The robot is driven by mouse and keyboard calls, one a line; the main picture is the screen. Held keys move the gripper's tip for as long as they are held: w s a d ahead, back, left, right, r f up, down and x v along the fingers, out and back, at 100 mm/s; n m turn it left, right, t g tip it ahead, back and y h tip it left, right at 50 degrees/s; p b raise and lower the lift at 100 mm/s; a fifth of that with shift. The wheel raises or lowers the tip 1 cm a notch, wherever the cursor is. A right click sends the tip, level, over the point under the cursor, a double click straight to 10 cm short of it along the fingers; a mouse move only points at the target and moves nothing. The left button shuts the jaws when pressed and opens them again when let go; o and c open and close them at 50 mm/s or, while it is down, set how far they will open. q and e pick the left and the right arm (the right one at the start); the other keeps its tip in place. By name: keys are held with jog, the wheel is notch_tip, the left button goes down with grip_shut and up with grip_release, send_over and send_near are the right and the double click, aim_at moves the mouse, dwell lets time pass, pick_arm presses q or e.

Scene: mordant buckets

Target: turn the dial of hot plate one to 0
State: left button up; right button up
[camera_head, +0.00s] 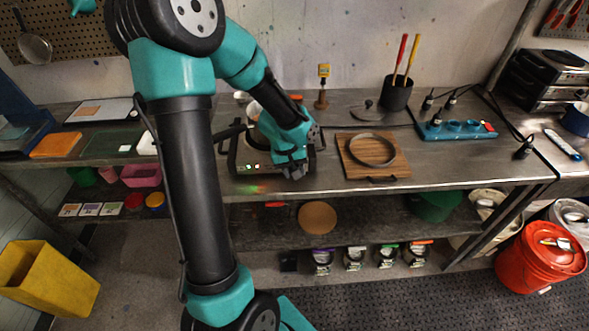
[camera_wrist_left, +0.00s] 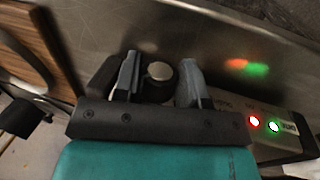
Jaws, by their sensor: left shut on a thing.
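The hot plate (camera_head: 247,168) stands on the metal bench, partly hidden behind my left arm. Small lit indicators show on its front. My left gripper (camera_head: 294,173) is at the right end of that front, pointing down. In the left wrist view, a round dark dial with a pale metal cap (camera_wrist_left: 159,71) sits between the two fingers of the left gripper (camera_wrist_left: 160,82), which is shut on it. The hot plate's front panel (camera_wrist_left: 277,118) shows there too, with a red and a green light. The dial's pointer and scale cannot be read. My right gripper is not in view.
A wooden board with a dark ring (camera_head: 400,160) lies right of the hot plate. A blue rack (camera_head: 457,131) and a dark cup with handled tools (camera_head: 396,94) stand further right. A pot (camera_head: 252,111) shows behind my arm. The bench's front edge runs just below the gripper.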

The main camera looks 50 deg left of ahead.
pick_arm(q)
jog(key=shift+t+h, duration=0.3)
jog(key=o, duration=0.9)
jog(key=shift+r, duration=0.1)
jog(key=v, duration=1.7)
jog(key=shift+r, duration=0.1)
